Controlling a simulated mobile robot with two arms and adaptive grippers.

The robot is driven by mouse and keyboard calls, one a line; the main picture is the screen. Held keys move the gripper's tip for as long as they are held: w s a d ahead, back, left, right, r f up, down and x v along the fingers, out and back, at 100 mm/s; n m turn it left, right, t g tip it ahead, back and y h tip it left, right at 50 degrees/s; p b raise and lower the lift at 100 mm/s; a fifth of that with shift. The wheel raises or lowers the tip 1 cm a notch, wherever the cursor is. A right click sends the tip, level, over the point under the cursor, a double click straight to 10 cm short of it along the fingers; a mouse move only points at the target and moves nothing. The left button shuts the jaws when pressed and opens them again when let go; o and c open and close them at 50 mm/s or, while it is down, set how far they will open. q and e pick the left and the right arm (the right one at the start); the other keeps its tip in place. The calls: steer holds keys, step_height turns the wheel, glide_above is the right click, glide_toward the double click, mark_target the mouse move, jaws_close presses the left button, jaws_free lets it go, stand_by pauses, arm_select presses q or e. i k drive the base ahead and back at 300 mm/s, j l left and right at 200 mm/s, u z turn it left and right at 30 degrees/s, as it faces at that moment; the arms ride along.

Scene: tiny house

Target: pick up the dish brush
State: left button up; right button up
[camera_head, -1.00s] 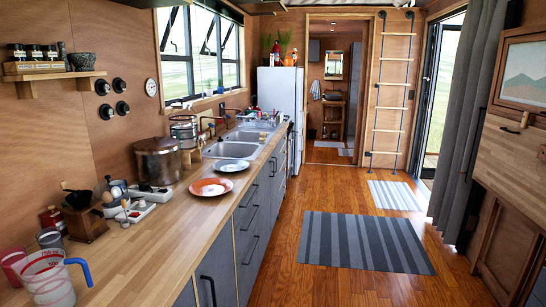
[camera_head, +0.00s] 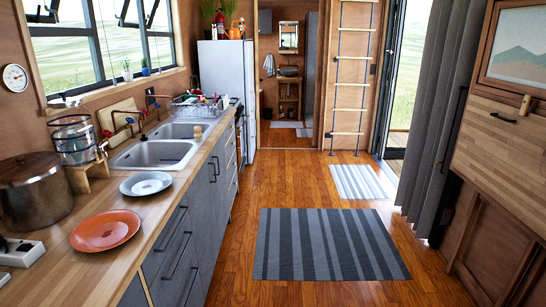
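I cannot pick out the dish brush with certainty. A dish rack (camera_head: 197,107) with several dishes and other items sits on the counter just beyond the sink. Neither of my grippers is in view.
The wooden counter (camera_head: 150,204) runs along the left, with a grey-white plate (camera_head: 146,183), an orange plate (camera_head: 105,231) and a large pot (camera_head: 34,194). The floor in the middle is clear, with a striped rug (camera_head: 325,246). A grey curtain (camera_head: 436,115) hangs at the right.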

mark_target(198, 135)
steer(key=i, duration=2.1)
